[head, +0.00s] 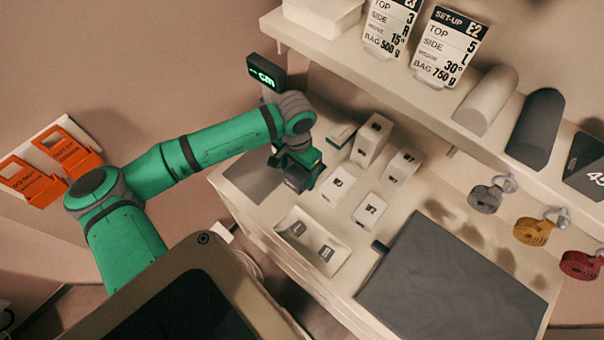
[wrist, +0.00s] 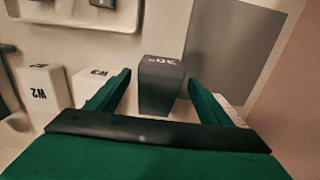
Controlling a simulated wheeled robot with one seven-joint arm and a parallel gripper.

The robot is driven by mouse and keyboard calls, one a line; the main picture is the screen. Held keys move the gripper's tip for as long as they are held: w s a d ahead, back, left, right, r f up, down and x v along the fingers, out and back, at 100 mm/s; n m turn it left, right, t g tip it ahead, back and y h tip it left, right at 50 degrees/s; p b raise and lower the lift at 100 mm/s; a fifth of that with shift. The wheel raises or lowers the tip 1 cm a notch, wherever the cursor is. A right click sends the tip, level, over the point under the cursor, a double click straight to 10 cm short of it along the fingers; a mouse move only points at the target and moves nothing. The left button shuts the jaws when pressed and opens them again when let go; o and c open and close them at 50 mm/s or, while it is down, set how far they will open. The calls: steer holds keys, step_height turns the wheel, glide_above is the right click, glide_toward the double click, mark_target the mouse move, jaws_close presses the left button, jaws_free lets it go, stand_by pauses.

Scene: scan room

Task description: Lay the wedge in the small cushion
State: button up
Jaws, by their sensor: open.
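My gripper (head: 301,170) points down over the left part of the table, its fingers open. In the wrist view my gripper (wrist: 162,92) has one finger on each side of a dark grey block (wrist: 159,88) with lettering on its top. The dark block also shows in the head view (head: 295,180); I cannot tell whether the fingers touch it. White lettered blocks, two of them marked W2 (head: 369,210) and W3 (wrist: 95,78), stand close by. A small flat grey pad (head: 254,183) lies beside the dark block.
A white tray (head: 292,245) with two small dark pieces lies at the table's front. A large grey pad (head: 450,285) covers the right. A shelf above holds a light bolster (head: 486,100), a dark bolster (head: 536,128) and sign cards (head: 447,45). Coiled straps (head: 535,230) hang below it.

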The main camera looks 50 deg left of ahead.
steer(key=shift+f, duration=0.95)
steer(key=c, duration=1.2)
steer(key=shift+r, duration=0.15)
